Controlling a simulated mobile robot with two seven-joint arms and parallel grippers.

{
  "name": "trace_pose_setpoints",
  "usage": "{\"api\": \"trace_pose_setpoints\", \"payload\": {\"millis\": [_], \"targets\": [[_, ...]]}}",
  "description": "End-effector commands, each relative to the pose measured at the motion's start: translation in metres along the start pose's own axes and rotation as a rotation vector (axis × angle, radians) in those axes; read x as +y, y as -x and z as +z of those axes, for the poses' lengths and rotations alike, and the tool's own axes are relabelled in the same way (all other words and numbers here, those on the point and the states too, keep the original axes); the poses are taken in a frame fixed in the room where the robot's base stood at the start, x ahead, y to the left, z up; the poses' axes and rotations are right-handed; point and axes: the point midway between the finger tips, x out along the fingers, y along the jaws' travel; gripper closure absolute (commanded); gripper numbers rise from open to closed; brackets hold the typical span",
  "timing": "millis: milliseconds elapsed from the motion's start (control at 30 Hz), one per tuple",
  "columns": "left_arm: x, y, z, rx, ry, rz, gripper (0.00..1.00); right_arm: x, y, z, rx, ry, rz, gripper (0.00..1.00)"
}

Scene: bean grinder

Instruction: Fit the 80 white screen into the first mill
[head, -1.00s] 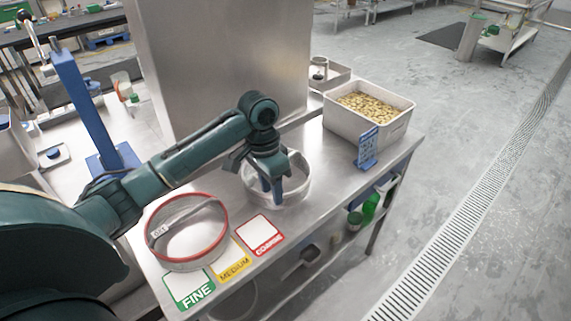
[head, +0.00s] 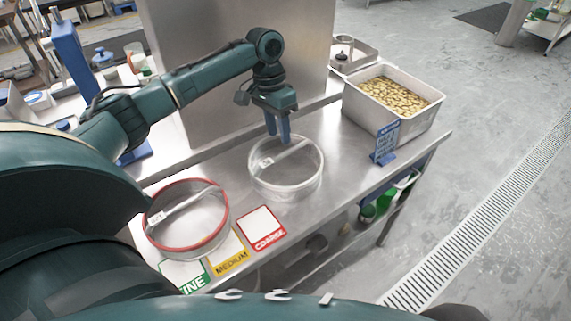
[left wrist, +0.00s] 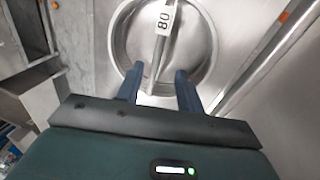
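The white screen (head: 285,191) is a round pale ring with a crossbar, lying on the steel table beyond the colour cards. In the left wrist view the crossbar's tag (left wrist: 165,20) reads 80. My left gripper (head: 278,138) points down above the far side of the screen. In the left wrist view its two blue fingers (left wrist: 160,78) stand apart, with the crossbar showing between them and no visible grip on it. The exact height above the bar is hard to tell. My right gripper is out of view. I cannot make out a mill for certain.
A red-rimmed screen (head: 186,240) lies to the left. FINE, MEDIUM (head: 230,251) and COARSE (head: 262,229) cards lie along the front edge. A bin of beans (head: 370,112) and a blue sign (head: 385,143) stand at right. A tall steel panel (head: 235,75) rises behind.

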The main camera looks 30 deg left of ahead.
Motion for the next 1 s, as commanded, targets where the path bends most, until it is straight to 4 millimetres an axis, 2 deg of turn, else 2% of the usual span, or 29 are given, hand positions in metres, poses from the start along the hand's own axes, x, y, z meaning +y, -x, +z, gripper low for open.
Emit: {"api": "trace_pose_setpoints", "payload": {"millis": [333,633,1000], "targets": [[0.004,-0.046,-0.001,-0.003,0.0,-0.001,0.63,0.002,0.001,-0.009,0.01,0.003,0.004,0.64],[0.004,-0.051,-0.001,-0.001,-0.001,-0.001,0.63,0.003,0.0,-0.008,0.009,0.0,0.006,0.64],[0.004,-0.05,-0.001,-0.001,-0.001,-0.001,0.93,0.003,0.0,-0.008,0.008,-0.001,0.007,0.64]]}}
